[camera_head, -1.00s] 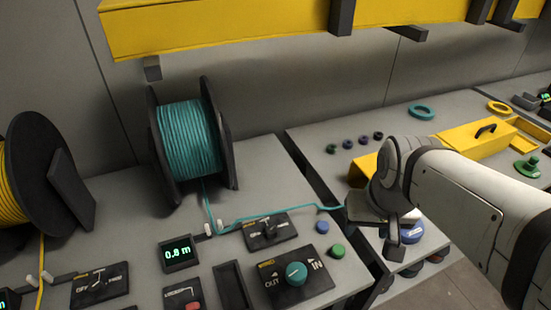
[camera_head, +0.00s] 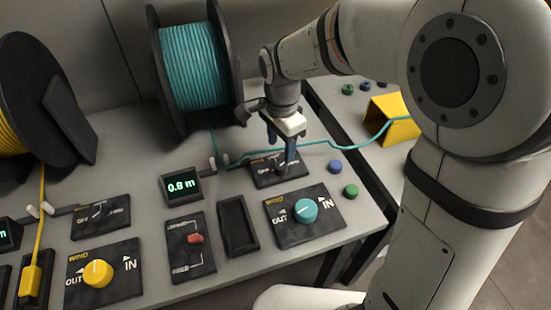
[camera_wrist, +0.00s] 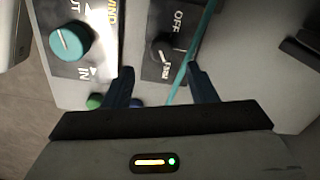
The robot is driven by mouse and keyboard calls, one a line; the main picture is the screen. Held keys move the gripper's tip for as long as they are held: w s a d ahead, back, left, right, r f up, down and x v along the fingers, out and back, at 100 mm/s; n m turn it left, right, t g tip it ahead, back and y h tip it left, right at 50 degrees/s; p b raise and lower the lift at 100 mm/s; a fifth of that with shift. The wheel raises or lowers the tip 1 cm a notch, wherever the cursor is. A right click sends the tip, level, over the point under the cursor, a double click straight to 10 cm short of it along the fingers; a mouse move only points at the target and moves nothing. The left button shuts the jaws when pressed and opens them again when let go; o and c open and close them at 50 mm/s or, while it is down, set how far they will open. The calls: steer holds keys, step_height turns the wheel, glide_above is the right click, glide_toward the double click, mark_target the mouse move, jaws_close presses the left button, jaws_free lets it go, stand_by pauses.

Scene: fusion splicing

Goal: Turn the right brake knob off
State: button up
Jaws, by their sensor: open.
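My gripper (camera_head: 283,160) is over this panel, pointing down. In the wrist view its two dark blue fingers (camera_wrist: 161,80) are apart with nothing between them, a little to the near side of the knob. Contact with the panel cannot be told.
The teal WIND knob (camera_head: 305,210) sits on its panel just in front. Blue (camera_head: 335,167) and green (camera_head: 351,191) buttons are close by on the right. A teal fibre (camera_head: 345,146) runs from the teal spool (camera_head: 195,65) past my gripper to the right.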

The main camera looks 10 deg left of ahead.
mark_target(281, 166)
step_height(281, 166, down, 7)
steer(key=shift+f+b, duration=0.1)
steer(key=shift+b, duration=0.25)
steer(key=shift+c, duration=0.3)
